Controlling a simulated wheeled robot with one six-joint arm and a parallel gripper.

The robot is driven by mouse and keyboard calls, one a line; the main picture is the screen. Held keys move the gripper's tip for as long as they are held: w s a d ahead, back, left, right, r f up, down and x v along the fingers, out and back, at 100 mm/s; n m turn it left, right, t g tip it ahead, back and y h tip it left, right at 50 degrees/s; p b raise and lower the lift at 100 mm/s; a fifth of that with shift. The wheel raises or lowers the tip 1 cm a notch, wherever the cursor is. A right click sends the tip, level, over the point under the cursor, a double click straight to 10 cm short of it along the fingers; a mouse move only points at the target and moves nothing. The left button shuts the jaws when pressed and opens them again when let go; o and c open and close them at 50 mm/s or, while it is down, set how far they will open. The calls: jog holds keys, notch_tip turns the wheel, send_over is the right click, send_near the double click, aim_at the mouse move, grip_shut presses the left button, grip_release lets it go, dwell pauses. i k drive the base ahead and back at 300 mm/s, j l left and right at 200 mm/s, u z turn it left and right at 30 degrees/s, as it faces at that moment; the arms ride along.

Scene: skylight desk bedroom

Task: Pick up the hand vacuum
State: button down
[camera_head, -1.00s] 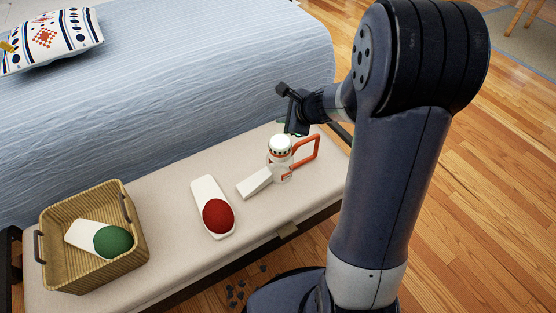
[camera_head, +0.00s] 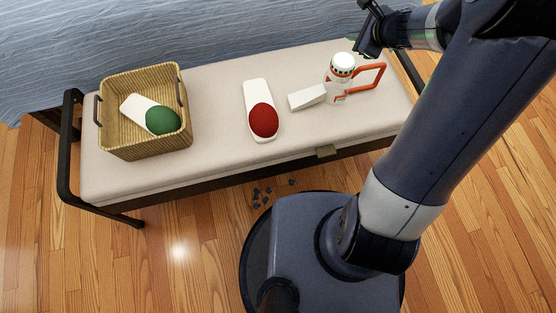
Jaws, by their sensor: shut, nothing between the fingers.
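A white device with an orange loop handle, a dotted round top and a pale wedge nozzle pointing left looks like the hand vacuum (camera_head: 340,84). It stands upright on the right part of the cream bench (camera_head: 215,100). My gripper (camera_head: 366,46) is at the top edge of the picture, just beyond the device's top and slightly right of it. It is shut and empty. It appears apart from the device, though their height difference is hard to judge.
A white item with a red dome (camera_head: 262,112) lies left of the nozzle. A wicker basket (camera_head: 148,146) at the bench's left holds a white item with a green dome (camera_head: 161,120). Small dark bits (camera_head: 265,195) lie on the floor before the bench. A blue-covered bed (camera_head: 150,30) stands behind.

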aim_at(332, 93)
jog(key=i+l+u, duration=0.2)
jog(key=l+u, duration=0.3)
jog(key=l, duration=0.35)
jog(key=l+u, duration=0.5)
jog(key=l, duration=0.35)
